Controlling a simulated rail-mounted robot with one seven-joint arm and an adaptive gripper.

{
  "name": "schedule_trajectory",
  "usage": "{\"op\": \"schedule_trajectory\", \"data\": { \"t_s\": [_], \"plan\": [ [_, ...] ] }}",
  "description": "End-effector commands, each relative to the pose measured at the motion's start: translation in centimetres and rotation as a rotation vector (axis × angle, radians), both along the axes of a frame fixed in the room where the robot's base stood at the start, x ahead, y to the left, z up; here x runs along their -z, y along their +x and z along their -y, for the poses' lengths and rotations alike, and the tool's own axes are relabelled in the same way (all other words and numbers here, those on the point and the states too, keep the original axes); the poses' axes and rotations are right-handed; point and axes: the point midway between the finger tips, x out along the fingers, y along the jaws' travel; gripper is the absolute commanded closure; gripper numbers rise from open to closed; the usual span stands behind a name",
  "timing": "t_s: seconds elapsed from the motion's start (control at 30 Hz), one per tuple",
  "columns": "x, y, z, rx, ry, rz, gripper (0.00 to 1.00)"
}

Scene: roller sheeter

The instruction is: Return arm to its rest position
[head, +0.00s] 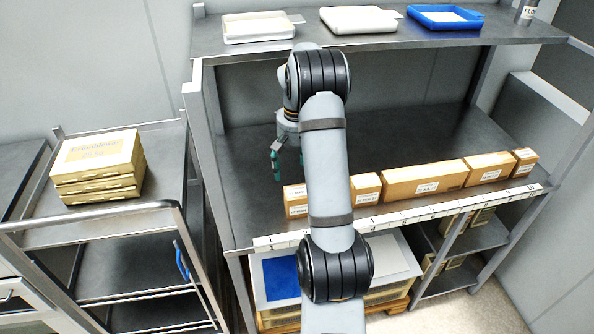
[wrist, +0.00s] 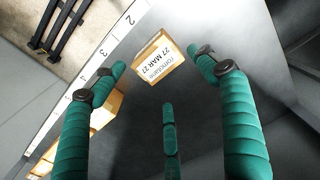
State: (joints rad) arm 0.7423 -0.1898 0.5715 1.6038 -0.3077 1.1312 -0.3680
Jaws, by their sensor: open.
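My gripper (head: 278,165) hangs over the left part of the steel bench (head: 400,135) in the head view, behind a row of cardboard boxes. In the wrist view its green fingers (wrist: 160,85) are spread open with nothing between them. A small labelled box (wrist: 153,60) stands beyond the fingertips there, apart from them. My arm reaches up from the bottom of the head view and bends down to the gripper. It hides part of the box row.
Boxes (head: 425,180) line the bench front behind a numbered strip (head: 400,215). The upper shelf (head: 240,45) holds a white tray (head: 258,27), a white lidded tray (head: 358,20) and a blue tray (head: 445,17). A trolley (head: 100,225) with stacked cartons (head: 98,165) stands left. The rear bench is clear.

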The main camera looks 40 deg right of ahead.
Motion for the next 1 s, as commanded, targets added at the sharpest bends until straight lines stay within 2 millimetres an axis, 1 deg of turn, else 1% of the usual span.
{"op": "schedule_trajectory", "data": {
  "t_s": [0.3,0.37,0.47,0.57,1.0],
  "plan": [
    [0.1,0.0,0.0,0.0,0.0,-0.001,0.27],
    [0.4,0.0,0.0,0.0,0.001,-0.002,0.27],
    [1.4,-0.1,-0.1,-0.001,0.003,-0.004,0.27],
    [3.0,-0.1,-0.1,-0.001,0.003,-0.005,0.27],
    [12.2,-0.2,-0.1,0.001,0.004,-0.005,0.27]
  ]
}}
